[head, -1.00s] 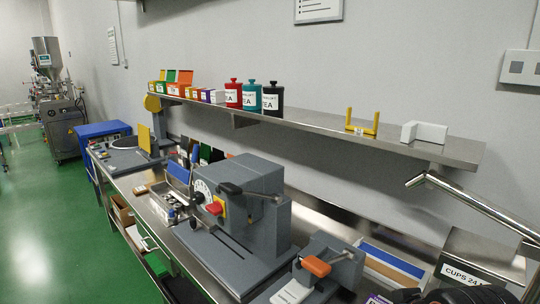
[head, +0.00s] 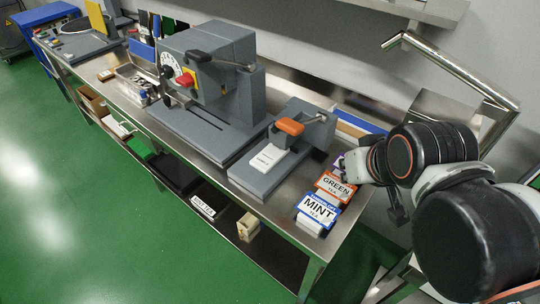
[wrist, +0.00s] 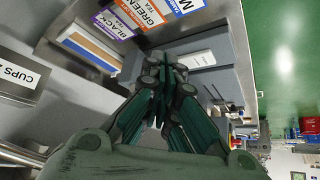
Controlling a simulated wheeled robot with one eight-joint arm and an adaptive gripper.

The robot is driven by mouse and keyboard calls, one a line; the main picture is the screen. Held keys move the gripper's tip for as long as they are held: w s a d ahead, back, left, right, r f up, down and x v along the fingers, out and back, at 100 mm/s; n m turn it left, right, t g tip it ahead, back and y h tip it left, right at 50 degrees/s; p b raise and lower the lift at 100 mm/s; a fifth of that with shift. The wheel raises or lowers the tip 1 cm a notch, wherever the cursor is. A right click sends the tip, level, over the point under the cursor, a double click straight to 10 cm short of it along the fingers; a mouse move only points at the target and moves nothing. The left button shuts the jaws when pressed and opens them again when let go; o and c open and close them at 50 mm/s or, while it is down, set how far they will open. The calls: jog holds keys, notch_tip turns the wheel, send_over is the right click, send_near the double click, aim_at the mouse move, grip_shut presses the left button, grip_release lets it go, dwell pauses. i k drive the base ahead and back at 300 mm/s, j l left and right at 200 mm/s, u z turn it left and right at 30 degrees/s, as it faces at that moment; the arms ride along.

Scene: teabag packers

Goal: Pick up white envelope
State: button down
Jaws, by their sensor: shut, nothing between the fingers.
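A small flat white piece (head: 268,158), which looks like the white envelope, lies on the grey bed of the small press with an orange handle (head: 290,127). In the wrist view the white piece (wrist: 197,60) lies on a grey surface beyond my gripper's fingertips. My gripper (wrist: 163,68) is shut and empty, apart from the piece. In the head view my arm is at the right, and my gripper's fingers are hard to make out there.
A GREEN tea box (head: 335,186) and a MINT tea box (head: 318,208) stand at the steel bench's near right end. A large grey machine (head: 215,80) stands left of the press. A bent steel bar (head: 455,70) rises at the right. The green floor at left is clear.

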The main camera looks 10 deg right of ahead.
aim_at(270, 156)
jog(key=k+j+z, duration=0.1)
jog(key=j+z, duration=0.35)
jog(key=j, duration=0.75)
jog(key=j+z, duration=0.45)
jog(key=j, duration=0.6)
jog(key=i+l, duration=0.1)
jog(key=i, duration=0.1)
